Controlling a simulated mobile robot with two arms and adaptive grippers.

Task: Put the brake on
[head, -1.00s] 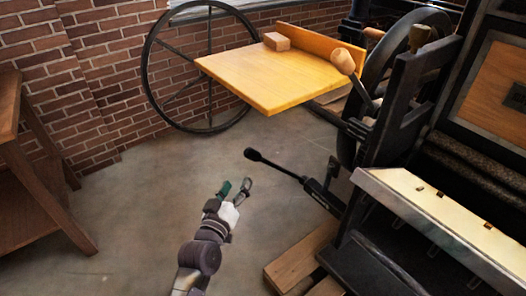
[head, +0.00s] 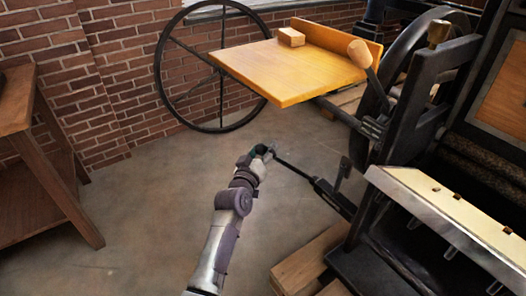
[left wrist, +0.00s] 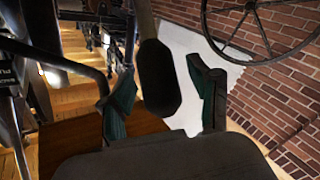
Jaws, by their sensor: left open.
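A black lever (head: 305,173) with a dark rounded grip slants out from the press's side, low over the floor. My left gripper (head: 264,153) is at the lever's free end and hides its grip in the head view. In the left wrist view the dark grip (left wrist: 160,80) stands between the two open fingers (left wrist: 163,98), with a gap visible on each side. Whether the gripper's palm touches the grip cannot be told. My right gripper is not in view.
The black press (head: 435,100) stands at the right, with a wooden-knobbed handle (head: 361,54) and a yellow wooden board (head: 285,70). A large spoked wheel (head: 160,75) is by the brick wall. A wooden table (head: 20,110) is at the left. The floor (head: 135,225) between is clear.

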